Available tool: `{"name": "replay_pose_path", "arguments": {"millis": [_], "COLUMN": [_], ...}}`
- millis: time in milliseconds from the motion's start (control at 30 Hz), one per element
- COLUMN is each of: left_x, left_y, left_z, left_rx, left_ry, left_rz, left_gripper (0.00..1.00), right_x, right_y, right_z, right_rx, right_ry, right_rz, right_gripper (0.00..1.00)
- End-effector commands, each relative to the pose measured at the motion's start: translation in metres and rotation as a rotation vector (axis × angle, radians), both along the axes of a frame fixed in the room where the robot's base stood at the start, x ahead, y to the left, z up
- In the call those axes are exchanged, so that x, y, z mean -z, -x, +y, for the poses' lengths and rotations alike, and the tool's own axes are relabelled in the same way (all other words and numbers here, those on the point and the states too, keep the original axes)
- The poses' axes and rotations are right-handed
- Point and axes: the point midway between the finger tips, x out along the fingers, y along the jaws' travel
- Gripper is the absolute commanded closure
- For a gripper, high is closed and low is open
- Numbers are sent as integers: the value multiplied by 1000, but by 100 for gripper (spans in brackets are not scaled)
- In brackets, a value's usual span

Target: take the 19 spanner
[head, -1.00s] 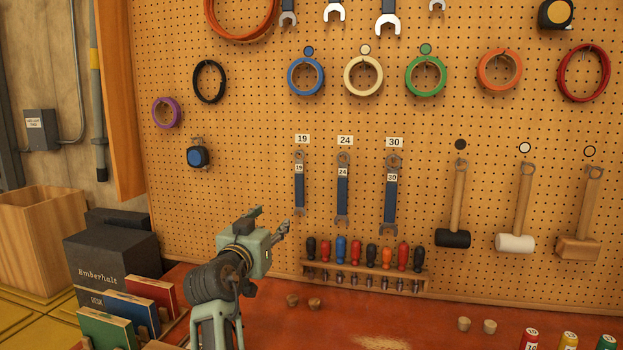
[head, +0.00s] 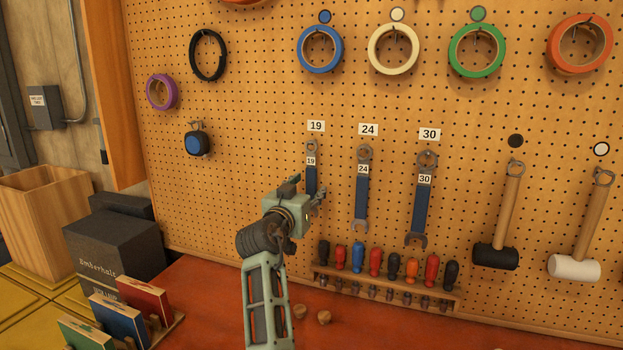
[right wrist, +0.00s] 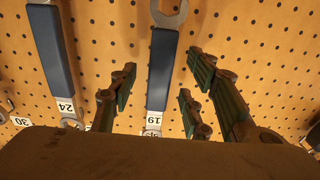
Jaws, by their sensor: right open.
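The 19 spanner (head: 311,178), with a blue handle, hangs upright on the pegboard under the label "19" (head: 316,126). Its lower part is hidden behind my right gripper (head: 306,191) in the head view. In the right wrist view the 19 spanner (right wrist: 163,70) appears upside down, between the spread fingers of my right gripper (right wrist: 160,82). The gripper is open and does not visibly hold it. My left gripper is in neither view.
The 24 spanner (head: 362,190) and 30 spanner (head: 422,205) hang to the right. A screwdriver rack (head: 385,287) stands below on the red bench (head: 205,285). Two small corks and a dark box (head: 112,248) are nearby. A black mallet (head: 496,257) hangs farther right.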

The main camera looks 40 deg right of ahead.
Motion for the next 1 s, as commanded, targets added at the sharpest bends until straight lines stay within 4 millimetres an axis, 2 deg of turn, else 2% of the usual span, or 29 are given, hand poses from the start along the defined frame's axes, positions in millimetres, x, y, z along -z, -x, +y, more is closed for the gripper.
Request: {"name": "replay_pose_path", "arguments": {"millis": [33, 200, 467, 900, 1000], "left_x": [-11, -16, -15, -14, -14], "left_y": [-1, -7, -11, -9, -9], "left_z": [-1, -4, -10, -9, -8], "left_rx": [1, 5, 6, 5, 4], "left_ry": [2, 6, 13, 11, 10], "left_rz": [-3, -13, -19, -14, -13], "left_gripper": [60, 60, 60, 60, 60], "right_x": [-8, -3, -1, -1, -1], "right_y": [-4, -12, -13, -12, -13], "right_z": [-7, -22, -24, -23, -23], "right_rx": [1, 1, 0, 0, 0], "right_ry": [1, 1, 0, 0, 0], "right_rz": [3, 0, -1, 0, 0], "right_gripper": [56, 56, 57, 95, 100]}}
